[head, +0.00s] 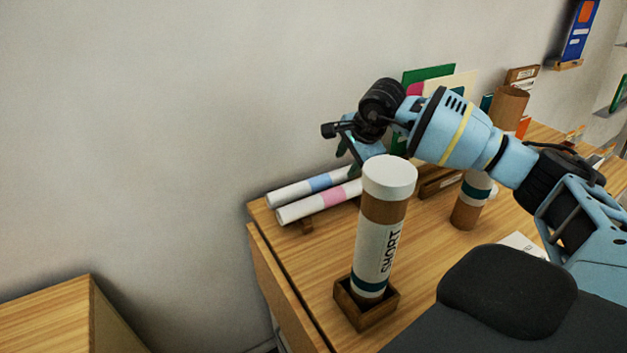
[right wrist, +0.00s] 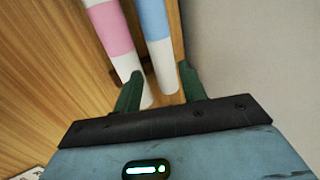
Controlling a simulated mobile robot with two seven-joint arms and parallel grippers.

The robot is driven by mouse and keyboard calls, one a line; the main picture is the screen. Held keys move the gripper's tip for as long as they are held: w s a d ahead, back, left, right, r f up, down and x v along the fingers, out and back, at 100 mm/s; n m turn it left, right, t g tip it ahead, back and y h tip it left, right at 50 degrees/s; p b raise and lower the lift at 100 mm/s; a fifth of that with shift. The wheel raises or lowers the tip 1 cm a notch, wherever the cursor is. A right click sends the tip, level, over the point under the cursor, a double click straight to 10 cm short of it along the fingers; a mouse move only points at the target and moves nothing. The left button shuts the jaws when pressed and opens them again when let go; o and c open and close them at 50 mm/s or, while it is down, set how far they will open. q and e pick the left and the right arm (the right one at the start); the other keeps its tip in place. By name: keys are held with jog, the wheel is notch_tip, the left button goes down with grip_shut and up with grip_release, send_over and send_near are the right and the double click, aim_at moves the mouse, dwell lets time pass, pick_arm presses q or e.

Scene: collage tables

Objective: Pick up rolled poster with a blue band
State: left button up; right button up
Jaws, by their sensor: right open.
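The rolled poster with a blue band (head: 285,194) is white and lies near the wall at the table's far left. A rolled poster with a pink band (head: 298,212) lies parallel, just in front of it. My right gripper (head: 352,152) hangs above the posters' right ends. In the right wrist view, my right gripper (right wrist: 161,80) is open, with the end of the blue-banded poster (right wrist: 155,20) showing between its fingers. The pink-banded poster (right wrist: 110,28) reaches behind the left finger. I see no contact, and the height gap is unclear. My left gripper is not in view.
A tall tube marked SHORT (head: 380,233) stands in a wooden holder (head: 366,312) in front of the posters. Another brown tube (head: 466,214) stands behind my right arm. Coloured sheets (head: 428,73) lean near the wall. Bare wood (head: 430,250) lies between the two tubes.

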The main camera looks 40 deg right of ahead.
aim_at(340, 174)
jog(key=shift+x, duration=4.05)
jog(key=shift+d, duration=0.1)
jog(key=c, duration=0.6)
